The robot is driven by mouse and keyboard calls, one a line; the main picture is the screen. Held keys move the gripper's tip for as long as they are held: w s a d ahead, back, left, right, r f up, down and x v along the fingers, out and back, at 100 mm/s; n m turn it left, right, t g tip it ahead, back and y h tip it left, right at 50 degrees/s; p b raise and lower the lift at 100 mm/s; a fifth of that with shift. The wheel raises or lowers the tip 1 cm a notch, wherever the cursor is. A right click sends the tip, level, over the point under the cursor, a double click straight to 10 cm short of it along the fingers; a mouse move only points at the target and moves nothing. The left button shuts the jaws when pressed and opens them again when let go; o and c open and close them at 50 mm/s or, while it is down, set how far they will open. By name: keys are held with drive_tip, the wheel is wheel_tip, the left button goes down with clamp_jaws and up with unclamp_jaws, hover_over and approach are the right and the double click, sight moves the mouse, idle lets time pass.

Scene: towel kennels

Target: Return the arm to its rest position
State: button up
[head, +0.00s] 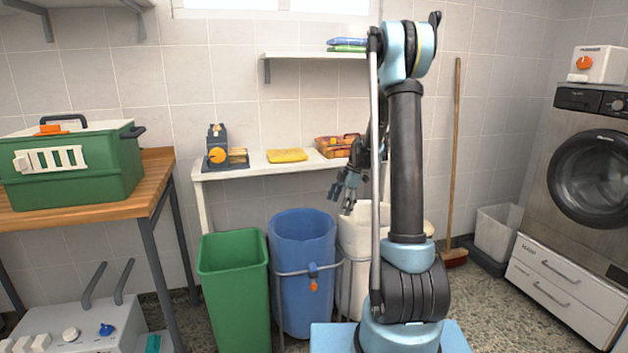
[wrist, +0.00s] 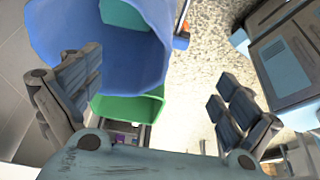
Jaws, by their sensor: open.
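My gripper (head: 349,190) hangs from the raised arm in the head view, in front of the white shelf-table and above the bins. Its fingers point down and are spread apart with nothing between them. In the wrist view the two fingers of my gripper (wrist: 150,108) stand wide apart at left and right. Below them show the blue bin (wrist: 95,45) and the green bin (wrist: 125,108). My arm stands upright in the head view, with its elbow high near the wall shelf.
The blue bin (head: 302,240), green bin (head: 234,290) and a white bin (head: 358,235) stand close by. A yellow cloth (head: 287,155) lies on the white table (head: 240,172). A green carrier (head: 75,165) sits at left, a washing machine (head: 590,165) at right. A broom (head: 454,160) leans behind.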

drive_tip(key=s+d+r+m+t+h, duration=0.1)
drive_tip(key=s+d+r+m, duration=0.2)
drive_tip(key=s, duration=0.4)
drive_tip(key=s+r+m, duration=0.4)
drive_tip(key=s, duration=0.3)
drive_tip(key=s+d+r+m+t+h, duration=0.1)
drive_tip(key=s+d+r+m, duration=0.2)
drive_tip(key=s, duration=0.4)
drive_tip(key=s+d+f+m+h, duration=0.1)
drive_tip(key=s+f+m, duration=0.2)
drive_tip(key=s, duration=0.6)
drive_tip(key=s+d+f+m+t+h, duration=0.1)
drive_tip(key=s+d+f+m, duration=0.1)
drive_tip(key=s+m, duration=0.6)
drive_tip(key=shift+s+d+f+t, duration=0.25)
drive_tip(key=shift+s+f+t, duration=0.05)
drive_tip(key=shift+s+f, duration=0.35)
drive_tip(key=shift+w+f, duration=0.2)
drive_tip(key=shift+w, duration=0.25)
